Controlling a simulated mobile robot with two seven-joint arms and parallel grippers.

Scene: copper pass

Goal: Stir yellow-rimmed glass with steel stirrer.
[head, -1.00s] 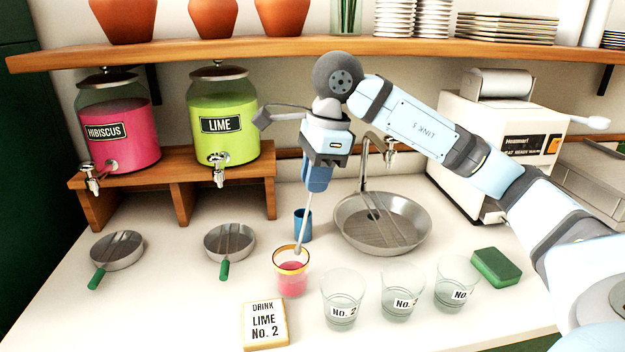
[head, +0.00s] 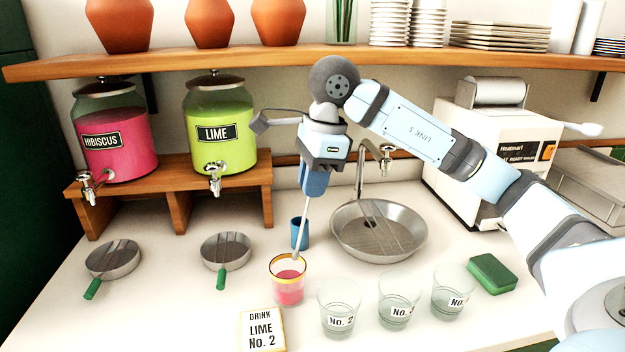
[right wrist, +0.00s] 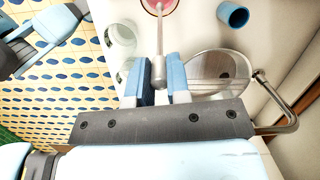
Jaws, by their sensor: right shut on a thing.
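My right gripper (head: 312,192) points down and is shut on the steel stirrer (head: 301,232). In the right wrist view the stirrer (right wrist: 159,45) runs from between the blue fingers towards the glass. The yellow-rimmed glass (head: 288,291) stands upright on the counter with pink drink in it; part of it shows in the right wrist view (right wrist: 150,8). The stirrer's lower end is at the glass's mouth, near the far rim; I cannot tell how deep it reaches. My left gripper does not show in the head view.
A blue cup (head: 300,233) stands close behind the glass. A drink card (head: 262,330) is in front, and several clear glasses, including one "No. 2" glass (head: 338,308), are to the right. A round steel basin (head: 345,240) with a tap is behind right. Two strainers (head: 226,252) lie left.

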